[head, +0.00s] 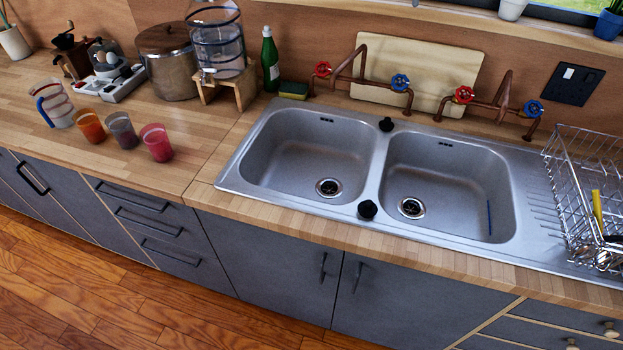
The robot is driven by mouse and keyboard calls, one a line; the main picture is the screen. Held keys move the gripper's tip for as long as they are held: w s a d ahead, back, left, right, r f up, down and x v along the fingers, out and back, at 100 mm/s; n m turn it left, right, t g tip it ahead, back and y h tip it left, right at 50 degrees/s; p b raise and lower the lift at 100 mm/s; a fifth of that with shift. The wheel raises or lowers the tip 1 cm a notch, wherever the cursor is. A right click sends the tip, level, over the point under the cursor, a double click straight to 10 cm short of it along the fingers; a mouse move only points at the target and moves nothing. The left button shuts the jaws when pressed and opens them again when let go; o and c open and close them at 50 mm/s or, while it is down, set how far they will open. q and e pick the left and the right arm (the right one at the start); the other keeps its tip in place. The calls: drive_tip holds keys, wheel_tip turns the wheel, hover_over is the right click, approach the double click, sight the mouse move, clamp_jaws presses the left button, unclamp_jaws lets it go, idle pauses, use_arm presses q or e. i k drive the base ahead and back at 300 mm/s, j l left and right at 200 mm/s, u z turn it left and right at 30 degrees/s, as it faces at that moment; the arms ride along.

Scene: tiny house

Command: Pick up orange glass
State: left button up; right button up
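The orange glass (90,127) stands upright on the wooden counter at the left of the head view. It is the left one in a short row of glasses, with a grey glass (122,131) just to its right and a red-pink glass (156,143) beyond that. A clear striped pitcher (54,104) with a blue handle stands close to its left and slightly behind. Neither of my grippers shows in the head view.
A wooden-lidded pot (168,72), a water dispenser (220,50) on a wooden stand and a green bottle (270,62) stand behind. The double sink (373,150) and a wire dish rack (580,190) are to the right. The counter (200,155) in front of the glasses is clear.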

sight(91, 127)
drive_tip(key=l+u, duration=0.1)
drive_tip(key=u, duration=1.3)
drive_tip(key=i+j, duration=0.15)
